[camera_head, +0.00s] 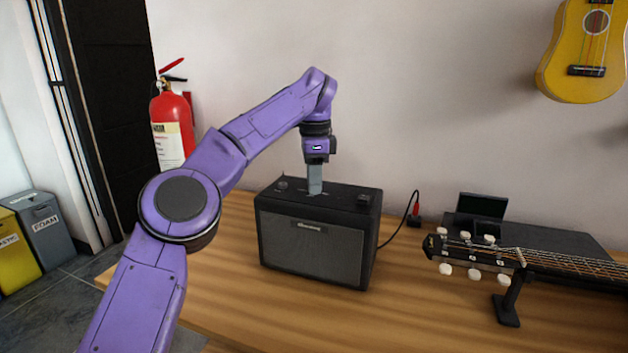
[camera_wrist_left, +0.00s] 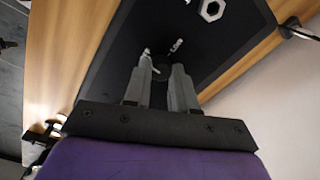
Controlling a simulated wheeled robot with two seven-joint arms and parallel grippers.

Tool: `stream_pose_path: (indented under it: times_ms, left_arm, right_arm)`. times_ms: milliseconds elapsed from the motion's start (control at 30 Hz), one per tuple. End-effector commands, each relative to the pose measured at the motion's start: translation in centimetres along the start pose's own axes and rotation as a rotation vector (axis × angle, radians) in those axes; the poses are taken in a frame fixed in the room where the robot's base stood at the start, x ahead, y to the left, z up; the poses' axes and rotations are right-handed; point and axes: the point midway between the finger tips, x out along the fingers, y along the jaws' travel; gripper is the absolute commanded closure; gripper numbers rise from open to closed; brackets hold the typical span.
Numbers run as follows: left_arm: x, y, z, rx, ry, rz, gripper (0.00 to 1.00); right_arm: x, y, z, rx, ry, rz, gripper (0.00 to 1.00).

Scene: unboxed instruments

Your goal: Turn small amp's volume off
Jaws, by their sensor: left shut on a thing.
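The small amp (camera_head: 312,245) is a black box with a grey grille and stands upright on the wooden table. My left gripper (camera_head: 314,188) points straight down onto the middle of its top panel. In the left wrist view, the gripper's two grey fingers (camera_wrist_left: 161,72) are shut on a small dark knob (camera_wrist_left: 160,68) on the amp's black top (camera_wrist_left: 205,60). White lettering lies just beyond the knob, too small and turned to read surely. The fingers hide most of the knob. My right gripper is in neither view.
A guitar headstock (camera_head: 465,250) rests on a black stand (camera_head: 508,303) to the right. A black cable (camera_head: 400,232) runs from behind the amp to a red plug (camera_head: 414,209). A fire extinguisher (camera_head: 172,125) hangs at the back left. The table (camera_head: 290,310) in front is clear.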

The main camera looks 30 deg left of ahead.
Motion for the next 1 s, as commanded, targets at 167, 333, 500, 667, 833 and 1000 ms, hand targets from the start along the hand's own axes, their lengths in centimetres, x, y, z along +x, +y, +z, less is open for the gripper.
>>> stream_pose_path:
  times_ms: [167, 333, 500, 667, 833, 1000]
  left_arm:
    - [-0.1, 0.0, 0.0, 0.0, 0.001, -0.003, 1.0]
    - [-0.1, 0.0, 0.0, 0.0, 0.001, -0.002, 0.49]
    - [-0.1, 0.0, 0.0, 0.0, 0.001, -0.001, 0.49]
    - [-1.3, 0.0, 0.0, -0.001, 0.0, -0.001, 0.49]
    - [-5.8, 0.0, -0.1, -0.002, 0.001, -0.002, 0.49]
    - [-9.4, 0.0, -0.1, 0.0, 0.0, -0.002, 0.49]
  right_arm:
    - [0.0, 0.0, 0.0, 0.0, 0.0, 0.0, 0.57]
    - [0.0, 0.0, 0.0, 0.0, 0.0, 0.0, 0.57]
    - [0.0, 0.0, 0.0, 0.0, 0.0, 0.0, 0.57]
    - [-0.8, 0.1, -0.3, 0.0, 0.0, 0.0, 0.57]
    - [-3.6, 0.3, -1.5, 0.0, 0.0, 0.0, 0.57]
    - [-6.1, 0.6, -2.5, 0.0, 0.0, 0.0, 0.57]
